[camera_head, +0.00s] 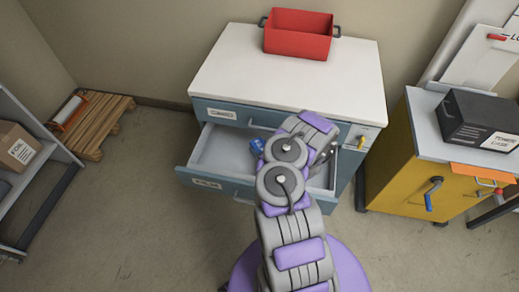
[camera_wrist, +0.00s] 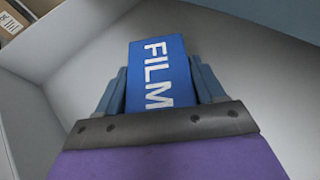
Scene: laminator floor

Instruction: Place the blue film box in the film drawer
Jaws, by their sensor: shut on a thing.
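The blue film box (camera_wrist: 158,75) shows its white FILM lettering in the wrist view, between the two fingers of my gripper (camera_wrist: 160,90). My gripper is shut on it. In the head view a small part of the blue box (camera_head: 257,146) shows left of my arm, over the open drawer. The open film drawer (camera_head: 222,152) has a pale, bare floor and a blue front with a label. My arm hides its middle. In the wrist view the pale drawer walls (camera_wrist: 50,45) surround the box; I cannot tell whether the box touches the drawer floor.
A red bin (camera_head: 298,35) stands on the white cabinet top (camera_head: 230,65). A yellow cabinet (camera_head: 420,165) with a black toner box (camera_head: 480,118) stands to the right. A wooden pallet (camera_head: 97,120) and a shelf with a carton (camera_head: 15,146) are at left.

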